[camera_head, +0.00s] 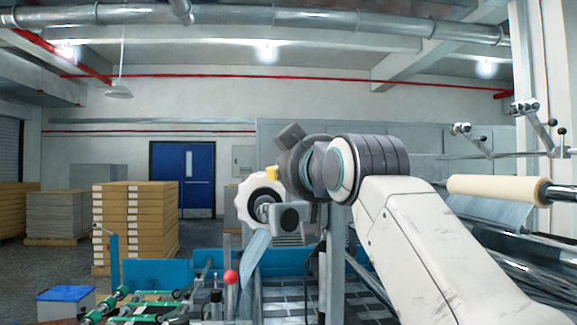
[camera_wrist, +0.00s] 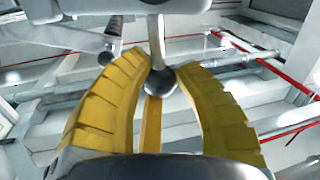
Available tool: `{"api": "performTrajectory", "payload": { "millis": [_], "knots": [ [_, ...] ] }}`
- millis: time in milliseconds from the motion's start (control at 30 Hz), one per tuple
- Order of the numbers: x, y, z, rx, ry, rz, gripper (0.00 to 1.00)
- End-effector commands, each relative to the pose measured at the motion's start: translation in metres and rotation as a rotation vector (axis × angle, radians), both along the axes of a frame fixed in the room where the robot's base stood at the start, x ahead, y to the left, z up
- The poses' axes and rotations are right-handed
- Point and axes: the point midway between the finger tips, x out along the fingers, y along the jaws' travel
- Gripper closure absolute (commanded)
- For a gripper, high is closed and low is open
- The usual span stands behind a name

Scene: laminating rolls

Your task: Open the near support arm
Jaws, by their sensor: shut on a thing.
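In the wrist view my gripper (camera_wrist: 160,68) has its yellow fingers closed around a dark ball knob (camera_wrist: 162,81). The knob sits on the end of a metal rod (camera_wrist: 156,40) that runs up to a pale grey part at the top edge. A second lever with a dark knob (camera_wrist: 115,28) shows apart, left of the fingers. In the head view only a small yellow piece of my gripper (camera_head: 271,173) shows. It is above a white toothed wheel (camera_head: 262,198); the held knob is hidden there. I cannot make out the whole near support arm.
A red ball knob (camera_head: 231,277) stands on a lever below. A pale roll (camera_head: 495,188) and rods with black knobs (camera_head: 552,122) are at the right. Stacked boards (camera_head: 135,220) and a blue door (camera_head: 181,180) are behind, with open floor at left.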

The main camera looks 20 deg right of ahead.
Motion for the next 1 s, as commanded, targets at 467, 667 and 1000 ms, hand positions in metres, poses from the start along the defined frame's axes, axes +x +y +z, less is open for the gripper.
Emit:
{"api": "performTrajectory", "payload": {
  "millis": [467,667,1000],
  "knots": [
    [0.004,-0.002,-0.0077,0.0,0.021,-0.004,1.0],
    [0.0041,-0.0021,-0.0078,0.0,0.02,-0.005,1.0],
    [0.0031,-0.0017,-0.0058,0.0,0.016,-0.004,0.54]
  ]
}}
